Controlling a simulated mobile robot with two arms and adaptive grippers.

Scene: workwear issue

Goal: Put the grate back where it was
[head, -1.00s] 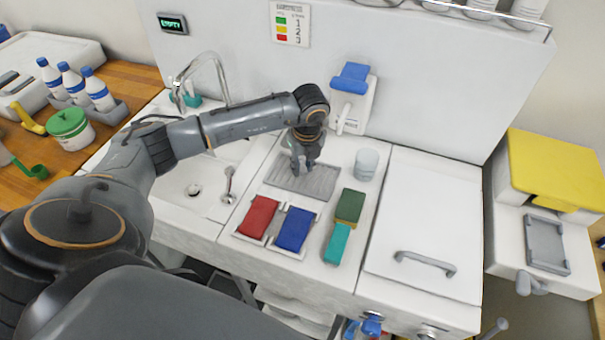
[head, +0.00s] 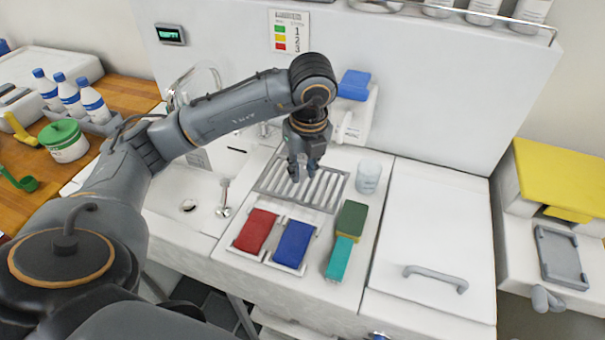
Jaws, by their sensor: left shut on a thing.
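The grate (head: 326,191) is a grey metal frame with several parallel slats, and pale surface shows between them. It appears to be level and raised a little above the white counter, behind the red and blue pads. My left gripper (head: 304,176) points down over its far middle part and is shut on it. The fingers hide the exact place of the grip. What lies directly beneath the grate is mostly hidden. My right gripper is not in view.
A red pad (head: 256,231) and a blue pad (head: 293,244) lie in front of the grate. A green block (head: 351,218) and a teal one (head: 340,259) lie to the right. A pale cup (head: 368,177) stands close right of the grate. The sink is left.

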